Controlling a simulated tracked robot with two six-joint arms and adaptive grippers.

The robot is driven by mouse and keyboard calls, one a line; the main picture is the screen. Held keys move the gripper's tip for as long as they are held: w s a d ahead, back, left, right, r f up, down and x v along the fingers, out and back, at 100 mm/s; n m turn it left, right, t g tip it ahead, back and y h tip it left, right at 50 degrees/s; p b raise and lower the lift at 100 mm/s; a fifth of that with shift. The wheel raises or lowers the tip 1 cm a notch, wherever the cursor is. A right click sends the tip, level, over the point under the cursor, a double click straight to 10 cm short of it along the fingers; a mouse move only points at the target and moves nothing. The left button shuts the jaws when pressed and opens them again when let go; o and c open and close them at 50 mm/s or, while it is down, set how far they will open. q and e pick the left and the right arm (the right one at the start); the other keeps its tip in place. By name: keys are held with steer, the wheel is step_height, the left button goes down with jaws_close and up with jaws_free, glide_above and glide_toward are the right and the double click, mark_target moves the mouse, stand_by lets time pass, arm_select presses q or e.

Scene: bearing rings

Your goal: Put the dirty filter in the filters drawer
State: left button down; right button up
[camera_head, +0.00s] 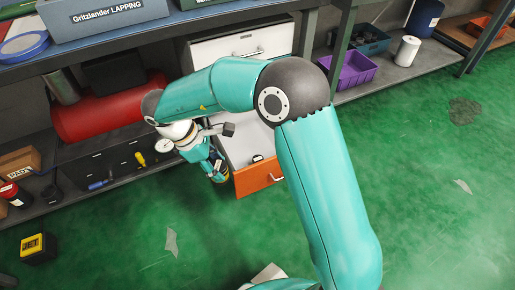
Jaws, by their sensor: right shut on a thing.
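My right gripper (217,168) points down at the drawer's left side, partly hidden by my own wrist. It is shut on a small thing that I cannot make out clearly. I cannot tell whether that thing is the dirty filter, or whether it is over the drawer or beside it. No label shows on the drawer. My left gripper is not in view.
A white drawer unit (243,45) stands behind my arm. A purple bin (357,70) stands right. A yellow and black box (38,248) is on the green floor, which is mostly clear.

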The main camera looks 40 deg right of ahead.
steer(key=w+d+f+n+t+p, duration=0.35)
steer(key=w+d+n, duration=0.35)
steer(key=w+d, duration=0.7)
step_height(320, 180, down, 20)
steer(key=s+d+b, duration=0.1)
steer(key=d+b, duration=0.1)
steer(key=b, duration=0.5)
steer(key=shift+s+d+f+g+h, duration=0.15)
steer(key=shift+s+g+h, duration=0.15)
steer(key=shift+s+g, duration=0.15)
steer(key=shift+f+b, duration=0.1)
steer(key=shift+b, duration=0.2)
steer(key=shift+f, duration=0.4)
steer(key=shift+f, duration=0.1)
steer(key=shift+w, duration=0.1)
